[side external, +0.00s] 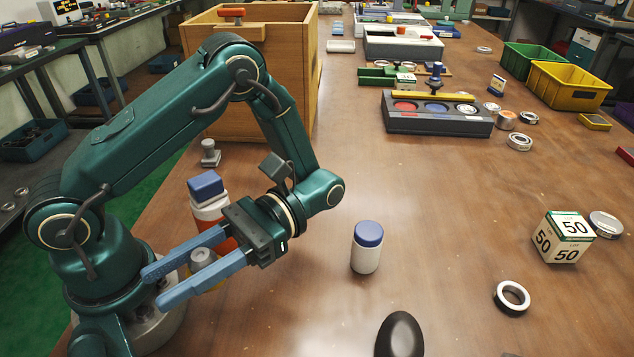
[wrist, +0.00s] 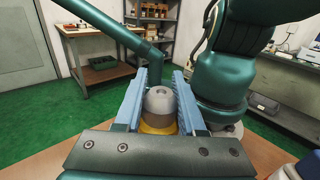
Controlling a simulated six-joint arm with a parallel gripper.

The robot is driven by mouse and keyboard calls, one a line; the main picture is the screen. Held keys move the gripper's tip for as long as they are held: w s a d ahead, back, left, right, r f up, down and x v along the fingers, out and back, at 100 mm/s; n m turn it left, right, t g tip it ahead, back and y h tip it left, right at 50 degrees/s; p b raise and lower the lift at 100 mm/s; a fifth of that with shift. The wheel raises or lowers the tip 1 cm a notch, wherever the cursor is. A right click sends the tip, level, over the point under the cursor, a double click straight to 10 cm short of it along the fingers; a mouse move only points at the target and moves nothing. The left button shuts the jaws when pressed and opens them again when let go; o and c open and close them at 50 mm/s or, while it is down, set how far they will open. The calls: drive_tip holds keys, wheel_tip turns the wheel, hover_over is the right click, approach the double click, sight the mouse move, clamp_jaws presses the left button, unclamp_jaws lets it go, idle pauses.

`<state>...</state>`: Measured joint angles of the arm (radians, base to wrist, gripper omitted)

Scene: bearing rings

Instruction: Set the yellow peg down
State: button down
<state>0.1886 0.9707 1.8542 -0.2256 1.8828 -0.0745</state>
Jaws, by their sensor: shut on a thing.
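The yellow peg (side external: 201,259) sits between the two blue fingers of my gripper (side external: 205,268), close to my arm's base. It has a pale grey rounded top and a yellow lower part. In the wrist view the yellow peg (wrist: 160,103) stands between the fingers of my gripper (wrist: 160,98), grey top uppermost and yellow at its foot. My gripper is shut on it. The fingers hide part of its lower body, and I cannot tell whether its bottom touches the table.
An orange-and-white container with a blue lid (side external: 206,188) stands just behind my gripper. A white bottle with a blue cap (side external: 367,247) stands to the right, with a dark rounded object (side external: 400,335) nearer. A number cube (side external: 563,237) and a ring (side external: 512,298) lie farther right. The middle table is clear.

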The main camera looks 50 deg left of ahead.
drive_tip(key=w+d+f+n+t+h, duration=0.2)
drive_tip(key=w+d+n+t+h, duration=0.7)
drive_tip(key=h, duration=0.5)
drive_tip(key=shift+n+g, duration=0.6)
drive_tip(key=shift+g, duration=0.3)
drive_tip(key=shift+s+a+f, duration=0.25)
drive_tip(key=shift+a+f, duration=0.15)
drive_tip(key=shift+f, duration=0.65)
drive_tip(key=shift+s+a+f, duration=0.3)
drive_tip(key=shift+a+f, duration=0.15)
drive_tip(key=shift+f, duration=0.65)
drive_tip(key=shift+s+a+f, duration=0.25)
drive_tip(key=shift+a+f, duration=0.15)
drive_tip(key=shift+f, duration=0.65)
drive_tip(key=shift+f, duration=0.5)
drive_tip(key=shift+c, duration=2.1)
unclamp_jaws()
